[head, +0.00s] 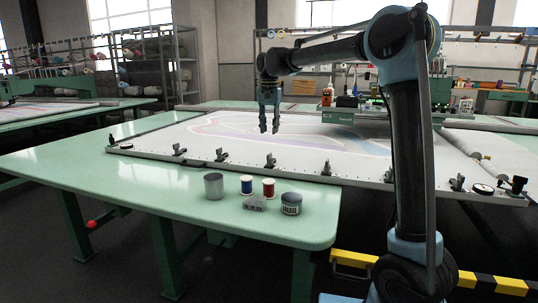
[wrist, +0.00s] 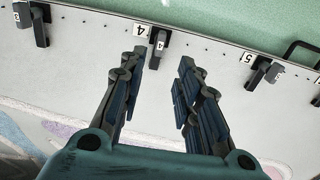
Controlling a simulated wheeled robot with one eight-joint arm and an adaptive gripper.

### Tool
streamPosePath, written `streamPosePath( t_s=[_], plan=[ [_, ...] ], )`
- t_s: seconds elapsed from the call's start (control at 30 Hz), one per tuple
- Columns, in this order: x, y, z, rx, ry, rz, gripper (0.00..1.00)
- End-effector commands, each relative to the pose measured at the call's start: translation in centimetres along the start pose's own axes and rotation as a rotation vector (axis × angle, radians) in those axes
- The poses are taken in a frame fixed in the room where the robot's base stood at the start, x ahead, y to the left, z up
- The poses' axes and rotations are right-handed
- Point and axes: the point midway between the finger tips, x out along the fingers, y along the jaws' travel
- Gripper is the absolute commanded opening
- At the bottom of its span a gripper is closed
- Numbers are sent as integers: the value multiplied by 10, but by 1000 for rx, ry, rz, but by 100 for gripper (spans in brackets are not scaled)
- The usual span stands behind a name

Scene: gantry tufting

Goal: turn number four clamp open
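The number four clamp (wrist: 158,46) is a small dark clamp with a grey top, on the light frame rail beside a white label reading 4 (wrist: 141,30). It shows in the wrist view just beyond the gap between my fingertips. I cannot tell from here whether its lever is open or shut. My gripper (wrist: 163,66) is open and empty, with its fingers spread on either side below the clamp, and seems apart from it. In the head view my gripper (head: 269,128) hangs pointing down above the pale cloth, behind the row of clamps. The number labels cannot be read there.
Clamp three (wrist: 40,26) and clamp five (wrist: 262,73) flank it along the rail. On the green table (head: 110,170) in front stand a grey can (head: 214,186), blue (head: 246,184) and red (head: 268,187) spools and a tin (head: 291,204). The tufting machine (head: 350,108) stands behind.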

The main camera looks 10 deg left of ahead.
Motion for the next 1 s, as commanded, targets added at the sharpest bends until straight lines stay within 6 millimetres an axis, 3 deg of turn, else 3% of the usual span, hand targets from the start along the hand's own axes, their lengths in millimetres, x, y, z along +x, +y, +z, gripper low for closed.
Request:
streamPosePath(
  t_s=[0.53, 0.73, 1.0],
  plan=[
    [92, 0, 0, 0, 0, 0, 31],
    [108, 0, 0, 0, 0, 0, 31],
    [112, -1, 0, -1, 0, 0, 31]
  ],
)
